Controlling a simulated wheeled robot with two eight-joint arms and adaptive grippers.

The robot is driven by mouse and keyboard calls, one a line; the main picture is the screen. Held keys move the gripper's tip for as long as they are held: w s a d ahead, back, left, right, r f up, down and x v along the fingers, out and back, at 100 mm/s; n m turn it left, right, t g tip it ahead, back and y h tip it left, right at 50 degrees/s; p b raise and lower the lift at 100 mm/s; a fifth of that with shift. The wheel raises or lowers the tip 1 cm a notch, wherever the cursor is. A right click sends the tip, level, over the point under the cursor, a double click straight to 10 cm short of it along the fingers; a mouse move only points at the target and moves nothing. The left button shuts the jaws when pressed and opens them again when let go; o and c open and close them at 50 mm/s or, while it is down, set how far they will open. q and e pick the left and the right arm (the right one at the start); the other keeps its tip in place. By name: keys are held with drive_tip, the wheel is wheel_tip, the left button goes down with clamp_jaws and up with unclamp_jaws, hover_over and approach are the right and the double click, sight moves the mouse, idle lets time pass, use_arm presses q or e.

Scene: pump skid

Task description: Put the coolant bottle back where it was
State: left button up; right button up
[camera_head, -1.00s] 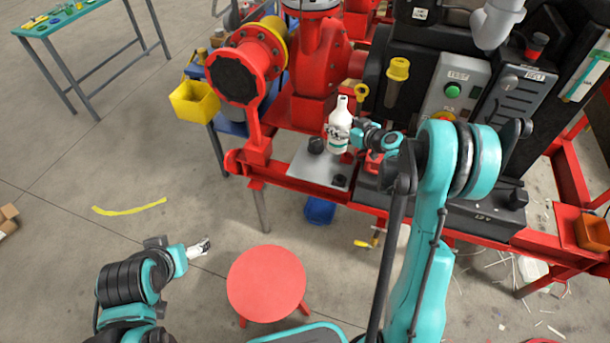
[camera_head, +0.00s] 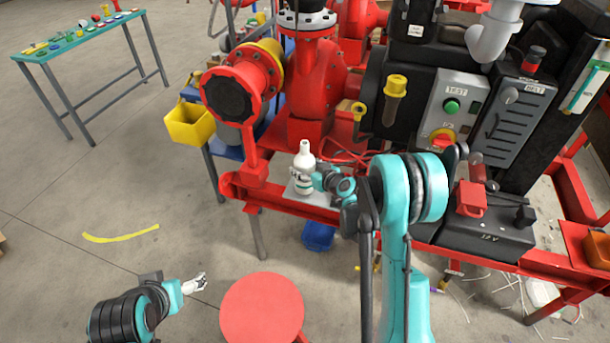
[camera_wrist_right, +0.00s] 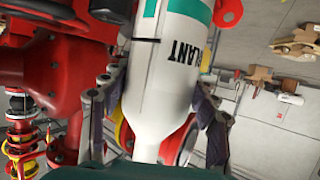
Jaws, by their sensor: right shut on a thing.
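The coolant bottle (camera_head: 304,165) is white with a narrow neck and stands upright at the front left of the red pump skid, over a grey plate (camera_head: 318,199). I cannot tell whether its base touches the plate. My right gripper (camera_head: 312,181) is shut on the bottle from the right side. In the right wrist view the bottle (camera_wrist_right: 165,75) shows a teal band and part of a label, with a finger on each side of its body. My left gripper (camera_head: 196,283) is low at the left, away from the skid; its fingers are too small to read.
The red pump (camera_head: 318,80) stands behind the bottle, with a yellow bin (camera_head: 191,124) to its left. A black battery-like box (camera_head: 490,225) sits on the skid at right. A red stool (camera_head: 262,307) is in front. Open floor lies at left.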

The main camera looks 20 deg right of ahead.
wheel_tip(320, 180, down, 3)
drive_tip(key=shift+r+b, duration=0.1)
drive_tip(key=shift+b, duration=0.4)
drive_tip(key=shift+r, duration=0.15)
drive_tip(key=o, duration=1.3)
drive_tip(key=shift+o, duration=0.2)
